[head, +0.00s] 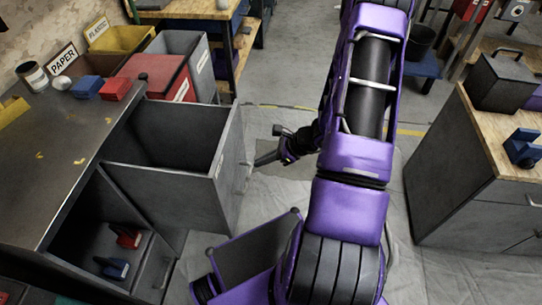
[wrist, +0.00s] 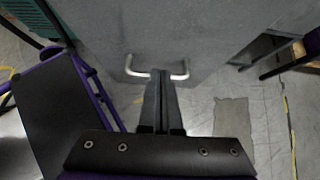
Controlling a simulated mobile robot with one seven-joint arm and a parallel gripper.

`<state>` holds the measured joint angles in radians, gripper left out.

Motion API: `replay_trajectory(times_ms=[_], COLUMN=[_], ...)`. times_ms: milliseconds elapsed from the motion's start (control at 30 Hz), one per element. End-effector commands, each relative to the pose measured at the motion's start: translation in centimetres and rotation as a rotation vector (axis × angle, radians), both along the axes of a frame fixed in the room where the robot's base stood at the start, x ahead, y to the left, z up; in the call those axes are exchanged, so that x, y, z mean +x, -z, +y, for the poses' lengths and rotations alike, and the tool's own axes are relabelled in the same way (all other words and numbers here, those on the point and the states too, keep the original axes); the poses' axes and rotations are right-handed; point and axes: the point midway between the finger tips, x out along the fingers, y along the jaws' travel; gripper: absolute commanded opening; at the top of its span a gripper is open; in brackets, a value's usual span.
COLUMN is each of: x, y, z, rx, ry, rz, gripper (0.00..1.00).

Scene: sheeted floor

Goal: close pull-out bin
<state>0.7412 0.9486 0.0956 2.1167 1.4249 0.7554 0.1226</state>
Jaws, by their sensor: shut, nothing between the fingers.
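The pull-out bin (head: 228,168) is a grey, open-topped box standing out from under the metal counter at the left in the head view. Its inside looks empty. Its grey front panel (wrist: 190,35) fills the top of the wrist view and carries a metal bar handle (wrist: 133,68). My gripper (head: 258,163) is in front of this panel. Its fingers are shut and empty. In the wrist view the fingertips of my gripper (wrist: 160,75) overlap the middle of the handle; I cannot tell whether they touch it.
An open compartment with red (head: 126,236) and blue (head: 113,268) tools is at lower left. Red, yellow and grey bins stand behind the counter (head: 60,150). A wood-topped cabinet (head: 465,185) is at right.

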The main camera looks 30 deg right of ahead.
Motion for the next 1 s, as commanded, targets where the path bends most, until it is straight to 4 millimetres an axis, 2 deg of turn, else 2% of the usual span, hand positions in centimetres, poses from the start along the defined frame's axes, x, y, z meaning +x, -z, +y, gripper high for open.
replay_trajectory(times_ms=[133,400,1000], x=[1.3,3.4,3.8], y=[2.3,2.1,2.1], z=[2.0,4.6,5.0], rx=[0.001,-0.002,-0.002], ry=[-0.002,-0.001,-0.001], rz=[0.002,0.0,0.0], gripper=[0.0,0.0,0.0])
